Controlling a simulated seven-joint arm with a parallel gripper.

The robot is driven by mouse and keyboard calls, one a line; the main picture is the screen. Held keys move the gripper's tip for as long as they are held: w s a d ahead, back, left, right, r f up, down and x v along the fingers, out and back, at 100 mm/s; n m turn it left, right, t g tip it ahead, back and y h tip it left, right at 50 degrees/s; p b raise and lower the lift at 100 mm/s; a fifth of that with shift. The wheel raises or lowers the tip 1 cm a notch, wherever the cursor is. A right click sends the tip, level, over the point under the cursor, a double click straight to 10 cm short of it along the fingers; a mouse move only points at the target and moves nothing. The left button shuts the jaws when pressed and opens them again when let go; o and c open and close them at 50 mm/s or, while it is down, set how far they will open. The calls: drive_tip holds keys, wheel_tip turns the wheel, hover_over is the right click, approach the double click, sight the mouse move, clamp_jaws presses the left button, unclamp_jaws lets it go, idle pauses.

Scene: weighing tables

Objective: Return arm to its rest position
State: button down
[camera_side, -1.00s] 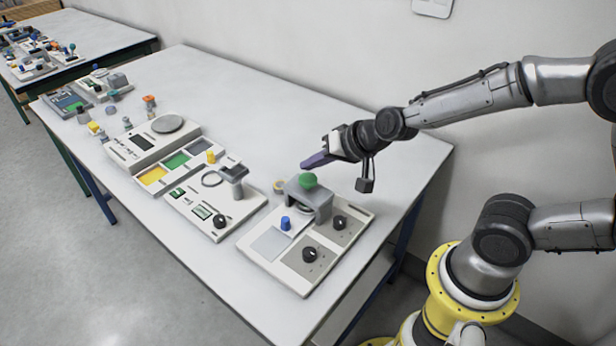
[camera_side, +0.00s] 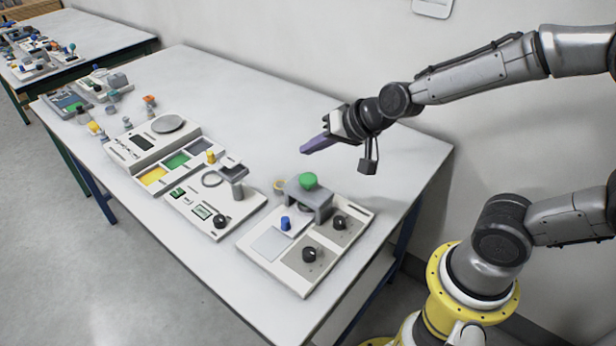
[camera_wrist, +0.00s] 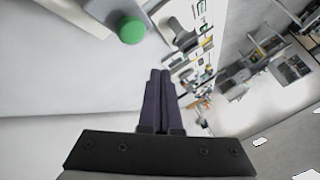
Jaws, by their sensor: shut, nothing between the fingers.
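My gripper (camera_side: 317,145) is shut and empty in the side view. Its dark purple fingers point left and slightly down, in the air above the table, up and behind the grey bridge-shaped stand with the green knob. In the wrist view, the two fingers (camera_wrist: 158,85) lie side by side with no visible object between them. The green knob (camera_side: 308,180) sits on top of the grey stand (camera_side: 318,202), apart from my gripper. The green knob also shows in the wrist view (camera_wrist: 131,29).
A light panel (camera_side: 268,243) with black dials and a blue knob carries the stand. Left of it are another device panel (camera_side: 190,210) and a scale with a round pan (camera_side: 167,123). The table's back half (camera_side: 240,95) is clear. A second table (camera_side: 95,30) stands far left.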

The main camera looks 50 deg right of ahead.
drive_tip(key=shift+r, duration=0.15)
drive_tip(key=s+r+n+t, duration=0.15)
drive_tip(key=s+r, duration=0.35)
drive_tip(key=r, duration=0.5)
drive_tip(key=s+d+f+n+g, duration=0.1)
drive_tip(key=s+n+g, duration=0.1)
drive_tip(key=s, duration=0.6)
drive_tip(key=s+d+f+n+g+h, duration=0.1)
drive_tip(key=s+f+n+g, duration=0.1)
drive_tip(key=s, duration=0.6)
drive_tip(key=shift+n+g, duration=0.55)
drive_tip(key=shift+n, duration=0.6)
